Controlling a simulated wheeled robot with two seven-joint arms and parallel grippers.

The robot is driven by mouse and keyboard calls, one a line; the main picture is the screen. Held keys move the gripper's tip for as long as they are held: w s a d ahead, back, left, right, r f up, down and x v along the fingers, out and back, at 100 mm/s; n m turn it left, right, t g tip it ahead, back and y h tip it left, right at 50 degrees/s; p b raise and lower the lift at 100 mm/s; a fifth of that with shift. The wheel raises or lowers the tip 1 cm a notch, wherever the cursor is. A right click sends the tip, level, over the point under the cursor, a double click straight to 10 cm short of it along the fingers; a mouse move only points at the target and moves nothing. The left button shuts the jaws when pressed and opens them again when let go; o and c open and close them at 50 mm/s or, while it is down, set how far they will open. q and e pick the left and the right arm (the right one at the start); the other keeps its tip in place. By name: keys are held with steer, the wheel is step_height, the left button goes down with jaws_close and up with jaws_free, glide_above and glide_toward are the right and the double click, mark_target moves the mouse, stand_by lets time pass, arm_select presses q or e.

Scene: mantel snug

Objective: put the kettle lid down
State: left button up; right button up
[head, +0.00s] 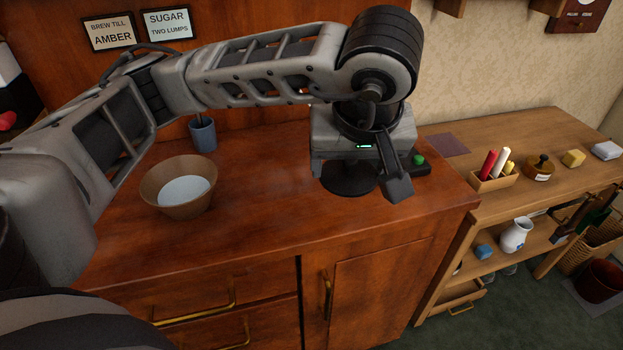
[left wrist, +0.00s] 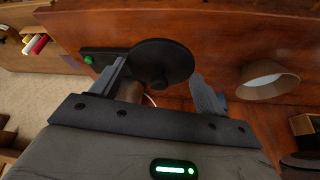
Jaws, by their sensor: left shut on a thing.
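The kettle lid, a dark round disc (head: 348,182), shows below my left gripper (head: 375,187) over the wooden cabinet top. In the left wrist view the lid (left wrist: 165,55) lies between the two fingertips of my left gripper (left wrist: 160,72). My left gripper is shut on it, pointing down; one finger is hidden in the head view. I cannot tell whether the lid touches the cabinet top. No kettle shows in either view. My right gripper is not in view.
A black slab with a green knob (head: 419,160) lies just right of my gripper. A brown bowl (head: 153,187) and a blue-grey cup (head: 202,134) stand left. The cabinet top (head: 270,220) is clear in front. A lower shelf unit with candles (head: 488,164) stands right.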

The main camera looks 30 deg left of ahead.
arm_select(q)
steer(key=w+a+f, duration=0.3)
steer(key=w+a, duration=0.1)
steer(key=a, duration=0.3)
glide_toward(310, 182)
steer(key=shift+w+a+f, duration=0.2)
steer(key=shift+w+f, duration=0.3)
steer(key=shift+w, duration=0.2)
steer(key=shift+w+a+f, duration=0.2)
steer(key=shift+a+f, duration=0.15)
steer(key=shift+f, duration=0.15)
step_height(310, 182, down, 3)
steer(key=shift+w+a+f, duration=0.1)
steer(key=shift+a, duration=0.05)
steer(key=shift+f, duration=0.15)
steer(key=o, duration=1)
steer(key=shift+f, duration=0.1)
